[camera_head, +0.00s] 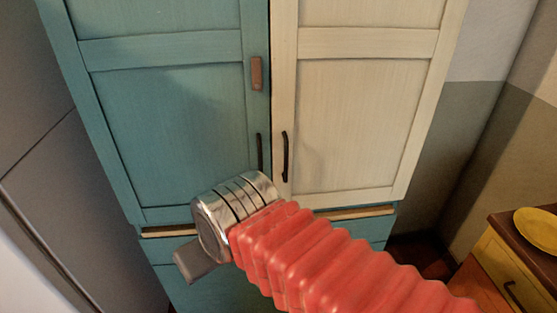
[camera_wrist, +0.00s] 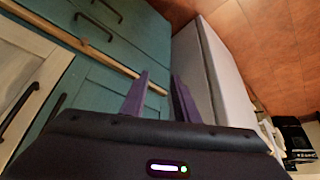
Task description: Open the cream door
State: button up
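The cream door (camera_head: 360,120) is the right door of a tall cabinet in the head view and looks closed. Its black vertical handle (camera_head: 284,156) sits low near its left edge. The wrist view shows part of the cream door (camera_wrist: 18,62) and its handle (camera_wrist: 20,108) at the left. My gripper (camera_wrist: 158,92) shows two purple fingers, apart, with nothing between them. The cream handle is off to the left of the fingers, not between them. In the head view, my red arm and metal rings rise below the doors; the fingers are not clearly visible there.
The teal door (camera_head: 170,125) adjoins on the left, with a black handle (camera_head: 259,152) and a brown block (camera_head: 256,73). Teal drawers (camera_wrist: 112,30) lie below the doors. A pale panel (camera_wrist: 205,75) stands beside them. A yellow plate (camera_head: 540,228) is on a cabinet at right.

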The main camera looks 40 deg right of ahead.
jog(key=m+g+h, duration=0.2)
jog(key=m, duration=0.3)
send_near(286, 159)
jog(key=shift+s+r, duration=0.65)
jog(key=shift+r, duration=0.2)
jog(key=shift+t, duration=0.3)
jog(key=x, duration=1.3)
jog(key=shift+w+a+f, duration=0.1)
jog(key=shift+f, duration=0.3)
jog(key=shift+c, duration=0.5)
